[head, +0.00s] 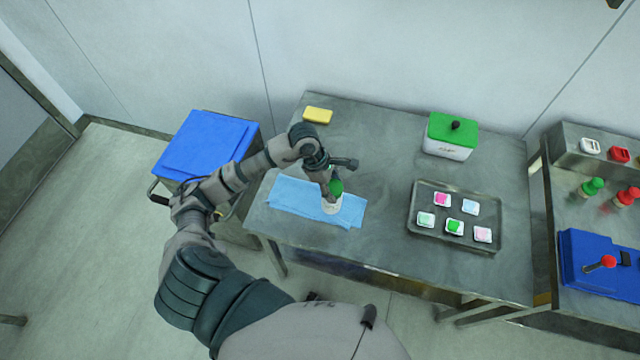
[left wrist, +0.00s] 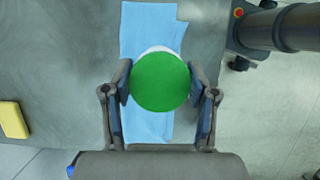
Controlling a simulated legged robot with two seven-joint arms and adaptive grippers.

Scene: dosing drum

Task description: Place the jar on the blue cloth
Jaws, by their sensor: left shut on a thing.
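The jar is white with a round green lid (head: 336,187). It is upright at the right part of the blue cloth (head: 290,196), which lies flat on the steel table. My left gripper (head: 331,183) is shut on the jar from its sides. In the left wrist view the green lid (left wrist: 160,82) fills the space between the two fingers (left wrist: 160,90), with the blue cloth (left wrist: 150,25) below it. Whether the jar's base touches the cloth cannot be told. My right gripper is not in view.
A yellow sponge (head: 318,115) lies at the table's back left. A tray (head: 430,240) with several small coloured dishes is to the right. A white box with a green lid (head: 452,130) stands behind it. A blue-lidded bin (head: 205,145) is left of the table.

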